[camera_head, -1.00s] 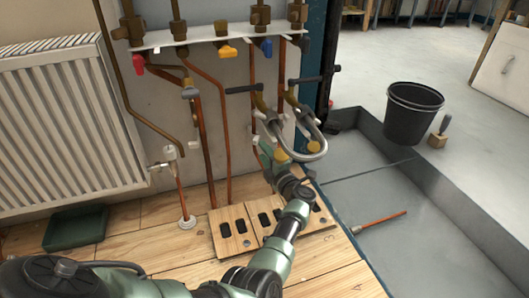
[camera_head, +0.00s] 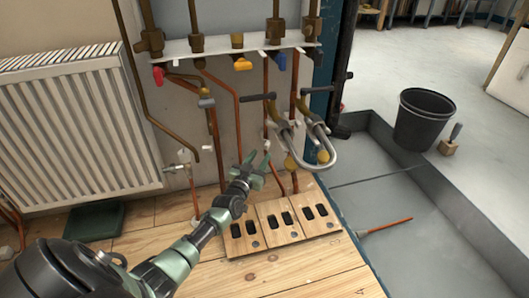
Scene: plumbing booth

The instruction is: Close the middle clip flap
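Small white clip-like pieces show low on the wall. One (camera_head: 268,145) is on a copper pipe just above and right of my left gripper, and a larger white fitting (camera_head: 184,156) is at the left. I cannot tell which is the middle clip, or whether its flap is open or shut. My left gripper (camera_head: 256,163) is in front of the lower wall, above the wooden plates. Its green fingers are spread, with nothing seen between them. It hides part of the wall and pipes behind it. My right gripper is not in view.
Wooden plates with dark slots (camera_head: 283,219) lie on the plank floor below my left gripper. Curved grey hoses (camera_head: 322,160) hang at the right. A white radiator (camera_head: 72,120) stands at the left, a black bucket (camera_head: 423,118) at the right.

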